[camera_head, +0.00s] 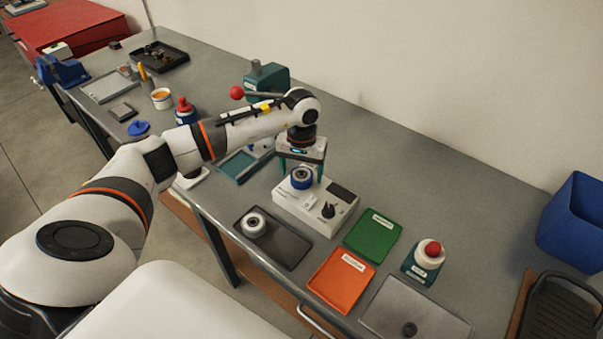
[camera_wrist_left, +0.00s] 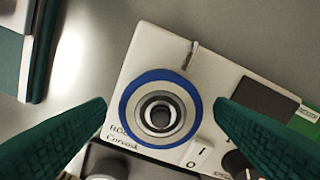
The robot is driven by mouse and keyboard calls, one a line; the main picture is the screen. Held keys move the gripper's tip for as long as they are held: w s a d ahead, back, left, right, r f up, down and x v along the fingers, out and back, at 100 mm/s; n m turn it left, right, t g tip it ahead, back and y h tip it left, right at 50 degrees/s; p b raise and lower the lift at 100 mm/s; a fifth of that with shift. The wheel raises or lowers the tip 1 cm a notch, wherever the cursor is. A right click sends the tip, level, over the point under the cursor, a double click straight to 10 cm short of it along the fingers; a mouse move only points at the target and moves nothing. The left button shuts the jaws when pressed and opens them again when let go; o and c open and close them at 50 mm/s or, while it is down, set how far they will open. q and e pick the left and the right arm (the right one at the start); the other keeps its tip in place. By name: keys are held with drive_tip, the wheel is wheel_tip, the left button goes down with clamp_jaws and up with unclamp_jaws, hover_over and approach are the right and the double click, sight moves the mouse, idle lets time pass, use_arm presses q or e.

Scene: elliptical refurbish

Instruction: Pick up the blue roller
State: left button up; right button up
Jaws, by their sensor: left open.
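The blue roller (camera_head: 301,181) is a ring with a blue outer band and a pale metal hub. It sits on a white tester box (camera_head: 285,208) with a black knob and a dark display. In the left wrist view the roller (camera_wrist_left: 130,96) lies between my two green fingers, its hub facing the camera. My left gripper (camera_head: 302,165) is open and points down over the roller, with a finger on each side. In the wrist view gaps show between the fingertips and the band. My right gripper is not in view.
A dark tray (camera_head: 286,244) holding a white roller, a green tray (camera_head: 373,236) and an orange tray (camera_head: 341,281) lie near the tester. A red-button box (camera_head: 422,266) stands to the right. A blue bin (camera_head: 573,222) is at the far right.

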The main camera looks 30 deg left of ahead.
use_arm(q)
drive_tip(key=shift+f, duration=0.1)
drive_tip(key=shift+c, duration=0.6)
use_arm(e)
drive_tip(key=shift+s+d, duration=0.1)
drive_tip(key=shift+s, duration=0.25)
